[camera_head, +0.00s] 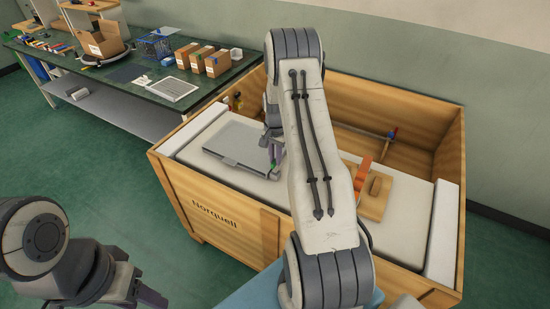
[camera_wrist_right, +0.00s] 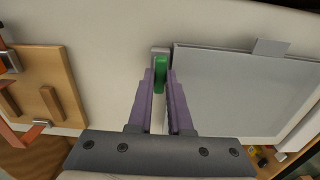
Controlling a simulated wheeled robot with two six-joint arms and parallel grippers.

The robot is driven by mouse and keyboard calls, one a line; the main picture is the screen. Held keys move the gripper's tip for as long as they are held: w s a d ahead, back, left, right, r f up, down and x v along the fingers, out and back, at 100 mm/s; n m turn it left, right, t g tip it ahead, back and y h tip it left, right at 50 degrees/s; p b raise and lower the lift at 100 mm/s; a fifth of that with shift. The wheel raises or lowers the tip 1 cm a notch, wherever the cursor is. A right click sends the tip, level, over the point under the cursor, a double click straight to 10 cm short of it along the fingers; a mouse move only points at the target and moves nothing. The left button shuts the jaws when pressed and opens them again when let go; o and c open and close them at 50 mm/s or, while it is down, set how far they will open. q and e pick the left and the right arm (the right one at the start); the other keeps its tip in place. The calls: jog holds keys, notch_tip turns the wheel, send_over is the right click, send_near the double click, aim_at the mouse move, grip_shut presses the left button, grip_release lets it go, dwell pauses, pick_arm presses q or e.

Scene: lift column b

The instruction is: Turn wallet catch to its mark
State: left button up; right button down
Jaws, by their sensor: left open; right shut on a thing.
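The wallet is a flat grey case (camera_head: 232,142) lying on the white top surface inside a wooden crate; it also shows at the right of the right wrist view (camera_wrist_right: 235,90). The catch (camera_wrist_right: 160,74) is a small green piece beside the wallet's edge. My right gripper (camera_wrist_right: 161,84) has its two purple fingers shut on the green catch, one on each side. In the head view my right gripper (camera_head: 273,160) is at the wallet's right edge and my forearm hides the area beside it. I cannot make out the mark. My left gripper (camera_head: 145,294) is open, low at left, outside the crate.
The wooden crate (camera_head: 230,225) has raised walls around the white surface. A wooden block with an orange part (camera_head: 375,196) sits right of my arm. A green-topped bench (camera_head: 130,85) with boxes and a blue basket (camera_head: 157,46) stands behind left. The floor at left is clear.

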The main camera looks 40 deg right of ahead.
jog(key=c, duration=0.8)
grip_release()
jog(key=shift+c, duration=0.2)
jog(key=shift+r, duration=0.1)
notch_tip(320, 180, up, 10)
jog(key=b, duration=0.1)
jog(key=shift+r, duration=0.2)
